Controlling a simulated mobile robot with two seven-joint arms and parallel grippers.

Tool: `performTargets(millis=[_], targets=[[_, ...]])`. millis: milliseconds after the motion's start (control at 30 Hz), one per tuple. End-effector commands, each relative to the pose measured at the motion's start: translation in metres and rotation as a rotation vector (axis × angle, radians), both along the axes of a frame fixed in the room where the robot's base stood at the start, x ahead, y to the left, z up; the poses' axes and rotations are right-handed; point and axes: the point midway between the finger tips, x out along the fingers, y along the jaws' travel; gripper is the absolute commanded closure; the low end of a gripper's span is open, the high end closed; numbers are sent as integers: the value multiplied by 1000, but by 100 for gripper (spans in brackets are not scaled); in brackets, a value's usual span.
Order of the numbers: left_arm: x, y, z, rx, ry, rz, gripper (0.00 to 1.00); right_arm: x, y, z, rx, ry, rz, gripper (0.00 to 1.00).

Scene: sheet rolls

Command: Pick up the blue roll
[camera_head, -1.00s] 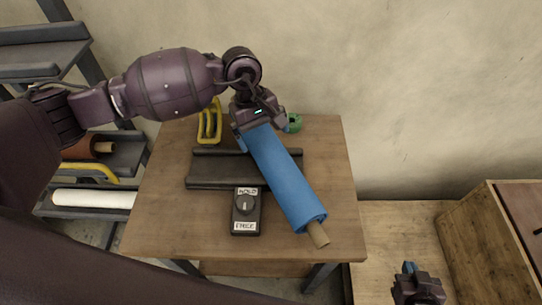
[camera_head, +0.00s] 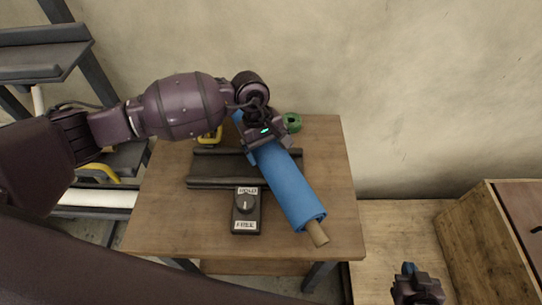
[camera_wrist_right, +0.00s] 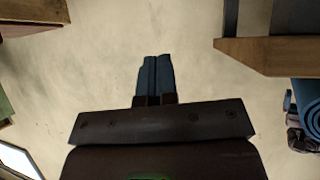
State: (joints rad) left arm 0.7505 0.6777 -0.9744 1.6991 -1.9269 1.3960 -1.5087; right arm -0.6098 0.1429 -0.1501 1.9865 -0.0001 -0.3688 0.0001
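The blue roll (camera_head: 292,192) lies diagonally over the right part of the black cradle (camera_head: 212,171) on the wooden table, its brown core (camera_head: 317,233) sticking out at the near end. A blue roll end also shows at the right edge of the right wrist view (camera_wrist_right: 309,106). My left gripper (camera_head: 264,152) is at the roll's upper part, over or around it; its fingers are mostly hidden, so I cannot tell their grip. My right gripper (camera_head: 408,268) is away from the table at lower right; its blue fingers (camera_wrist_right: 155,78) are together and empty.
A black box with a knob (camera_head: 245,210), labelled HOLD and FREE, stands in front of the cradle. A green ring-shaped item (camera_head: 292,123) and a yellow item (camera_head: 210,136) are at the back of the table (camera_head: 165,215). A rack with a white roll (camera_head: 98,199) stands left.

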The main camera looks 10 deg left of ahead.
Motion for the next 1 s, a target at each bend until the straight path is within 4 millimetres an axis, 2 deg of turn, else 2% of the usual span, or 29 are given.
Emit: performTargets(millis=[33, 200, 267, 300, 667, 867, 1000], targets=[[0, 0, 0, 0, 0, 0, 49, 1, 0, 1, 0, -2, 0, 100], [0, 0, 0, 1, -1, 0, 75, 5, 1, 3, 1, -11, 3, 100], [2, -1, 4, -5, -6, -1, 82, 7, 1, 4, 0, -15, 4, 100], [2, -1, 4, -5, -6, -1, 90, 8, 1, 5, 0, -17, 4, 100], [3, -1, 12, -5, -9, 0, 92, 10, 2, 8, 1, -24, 6, 100], [2, -1, 36, -5, -10, -2, 92, 6, 1, 5, 0, -15, 3, 100], [3, -1, 63, -5, -12, -2, 92, 1, 0, 1, 0, -4, 0, 100]])
